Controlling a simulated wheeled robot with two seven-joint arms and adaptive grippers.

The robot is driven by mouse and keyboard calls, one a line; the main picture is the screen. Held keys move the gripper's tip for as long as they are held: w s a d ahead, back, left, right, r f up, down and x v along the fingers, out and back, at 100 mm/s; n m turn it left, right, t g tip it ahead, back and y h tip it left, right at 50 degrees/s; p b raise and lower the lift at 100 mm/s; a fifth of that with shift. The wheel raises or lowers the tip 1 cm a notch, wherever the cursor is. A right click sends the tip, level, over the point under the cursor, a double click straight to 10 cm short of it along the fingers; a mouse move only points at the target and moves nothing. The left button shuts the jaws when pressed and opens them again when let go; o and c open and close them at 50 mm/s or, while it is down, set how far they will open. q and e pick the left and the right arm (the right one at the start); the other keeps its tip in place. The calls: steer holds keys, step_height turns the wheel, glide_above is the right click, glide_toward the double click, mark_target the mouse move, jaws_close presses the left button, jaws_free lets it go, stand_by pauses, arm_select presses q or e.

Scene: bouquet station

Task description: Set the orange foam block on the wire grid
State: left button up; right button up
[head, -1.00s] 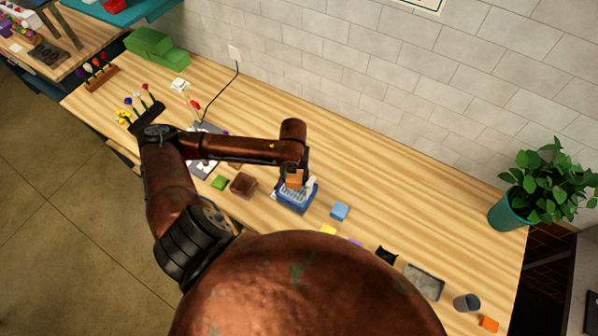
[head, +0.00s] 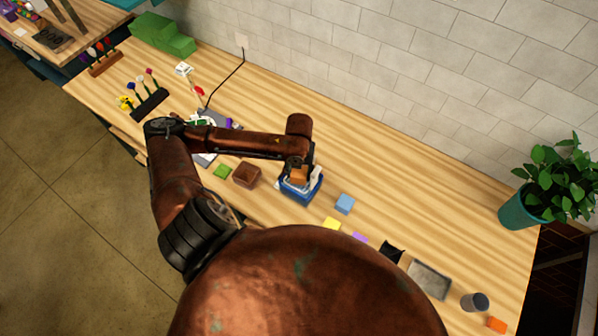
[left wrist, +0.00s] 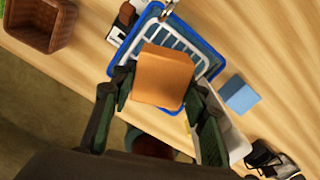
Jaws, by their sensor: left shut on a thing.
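An orange foam block (left wrist: 163,77) is held between the fingers of my left gripper (left wrist: 160,88) in the left wrist view. The block also shows under my left wrist in the head view (head: 298,173). Beneath it is a blue tray (head: 300,195) with a white wire grid (left wrist: 187,43) in it. The block covers part of the grid in the left wrist view. I cannot tell whether the block touches the grid. My right gripper is not in view.
A brown box (head: 247,174) and a green block (head: 222,171) lie left of the tray. A light blue block (head: 345,203) lies to its right. Farther right are a grey tray (head: 429,279), a dark cup (head: 474,302) and another orange piece (head: 496,325). The table behind the tray is clear.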

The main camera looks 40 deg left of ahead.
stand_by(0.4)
arm_select(q)
steer(key=shift+p, duration=0.3)
steer(key=shift+f, duration=0.1)
stand_by(0.5)
steer(key=o, duration=0.7)
steer(key=shift+o, duration=0.7)
steer(key=o, duration=0.3)
steer(key=shift+w, duration=0.1)
steer(key=shift+c, duration=0.4)
